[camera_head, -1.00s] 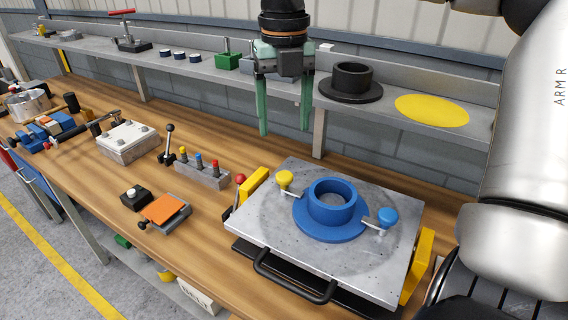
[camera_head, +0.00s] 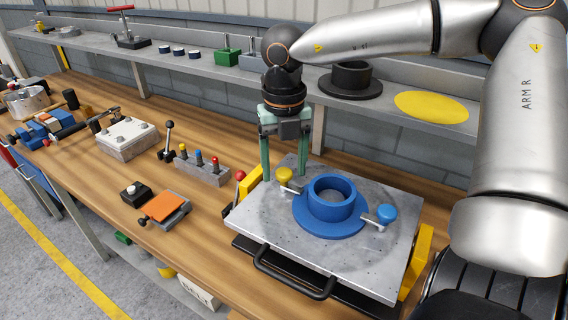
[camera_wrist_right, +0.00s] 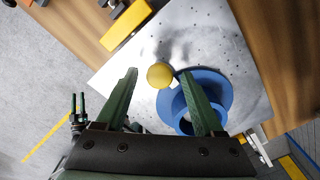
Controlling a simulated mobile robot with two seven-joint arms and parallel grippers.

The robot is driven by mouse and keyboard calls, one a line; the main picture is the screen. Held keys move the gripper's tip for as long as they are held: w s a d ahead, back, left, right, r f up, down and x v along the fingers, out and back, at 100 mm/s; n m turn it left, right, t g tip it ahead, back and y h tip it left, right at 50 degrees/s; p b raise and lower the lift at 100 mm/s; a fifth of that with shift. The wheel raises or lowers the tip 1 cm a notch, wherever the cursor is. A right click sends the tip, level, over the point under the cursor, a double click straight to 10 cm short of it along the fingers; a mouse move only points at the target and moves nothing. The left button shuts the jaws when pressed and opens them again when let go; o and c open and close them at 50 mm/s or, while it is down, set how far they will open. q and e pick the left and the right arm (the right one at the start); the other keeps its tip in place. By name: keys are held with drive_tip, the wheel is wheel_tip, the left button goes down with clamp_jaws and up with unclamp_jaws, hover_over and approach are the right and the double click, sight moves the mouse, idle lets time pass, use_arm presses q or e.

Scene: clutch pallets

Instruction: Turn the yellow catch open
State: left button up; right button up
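The yellow catch (camera_head: 285,174) is a round yellow knob with a metal lever at the back left of the grey plate (camera_head: 262,228). In the right wrist view the yellow knob (camera_wrist_right: 160,76) shows between and beyond the fingertips. My right gripper (camera_head: 284,178) points down at the catch with its green fingers apart, one on either side of the knob; contact cannot be told. The blue flanged ring (camera_head: 331,203) sits on the plate beside the catch, and a blue catch (camera_head: 386,214) is at its right.
A black handle (camera_head: 290,287) is at the plate's front, with yellow blocks (camera_head: 416,262) at its sides. A block with coloured pegs (camera_head: 203,170) and an orange pad (camera_head: 164,207) lie to the left. A shelf holding a black flanged ring (camera_head: 350,82) runs behind.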

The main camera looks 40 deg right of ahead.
clamp_jaws()
idle(0.3)
idle(0.3)
drive_tip(key=n+b, duration=0.2)
drive_tip(key=n, duration=0.1)
drive_tip(key=shift+n, duration=0.3)
drive_tip(key=n+b, duration=0.1)
drive_tip(key=n, duration=0.2)
drive_tip(key=shift+n, duration=0.4)
drive_tip(key=n, duration=1)
drive_tip(key=shift+n, duration=0.4)
